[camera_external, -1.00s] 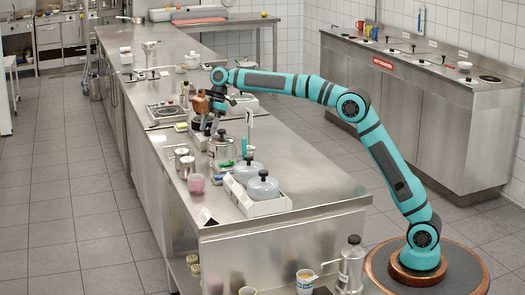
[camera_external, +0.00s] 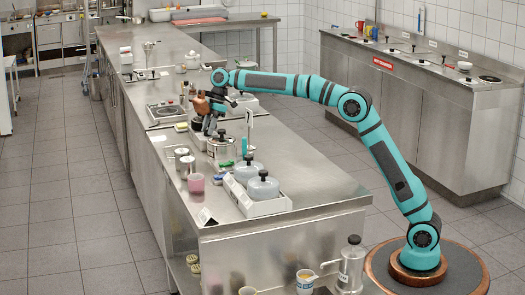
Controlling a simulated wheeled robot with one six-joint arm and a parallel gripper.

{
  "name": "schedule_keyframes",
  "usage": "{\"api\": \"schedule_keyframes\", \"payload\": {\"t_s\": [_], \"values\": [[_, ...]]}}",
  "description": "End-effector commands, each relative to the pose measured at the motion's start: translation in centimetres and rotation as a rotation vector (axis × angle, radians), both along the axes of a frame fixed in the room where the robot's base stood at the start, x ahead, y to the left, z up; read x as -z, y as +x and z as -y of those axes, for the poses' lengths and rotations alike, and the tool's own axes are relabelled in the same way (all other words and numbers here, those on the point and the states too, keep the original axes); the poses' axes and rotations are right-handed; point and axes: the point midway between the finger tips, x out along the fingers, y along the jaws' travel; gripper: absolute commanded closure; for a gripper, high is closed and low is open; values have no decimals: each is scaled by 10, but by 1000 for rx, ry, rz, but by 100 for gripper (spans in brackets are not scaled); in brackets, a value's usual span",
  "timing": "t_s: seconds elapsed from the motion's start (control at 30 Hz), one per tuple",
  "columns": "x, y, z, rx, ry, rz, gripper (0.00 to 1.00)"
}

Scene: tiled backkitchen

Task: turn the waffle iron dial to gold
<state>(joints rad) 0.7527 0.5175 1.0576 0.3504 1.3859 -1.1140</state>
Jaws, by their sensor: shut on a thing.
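The waffle iron (camera_external: 197,130) is a small grey appliance on the steel counter, mostly hidden behind my gripper. My gripper (camera_external: 209,130) reaches down at its front from the end of the long teal arm. The fingers are shut on the dial, which is too small and covered to see. I cannot read which setting the dial points to.
A lidded steel pot (camera_external: 221,149) stands close in front of my gripper. A hot plate (camera_external: 165,112) lies behind.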

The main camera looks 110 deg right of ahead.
Motion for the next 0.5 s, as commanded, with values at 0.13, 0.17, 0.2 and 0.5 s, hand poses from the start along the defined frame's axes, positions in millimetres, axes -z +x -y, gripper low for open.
{"api": "schedule_keyframes", "payload": {"t_s": [0.13,0.17,0.2,0.5], "values": [[-1,0,-1,87,-1,1,93],[0,0,-1,110,-1,1,93],[0,0,-2,142,-1,0,93],[-1,0,-3,422,-3,2,93]]}}
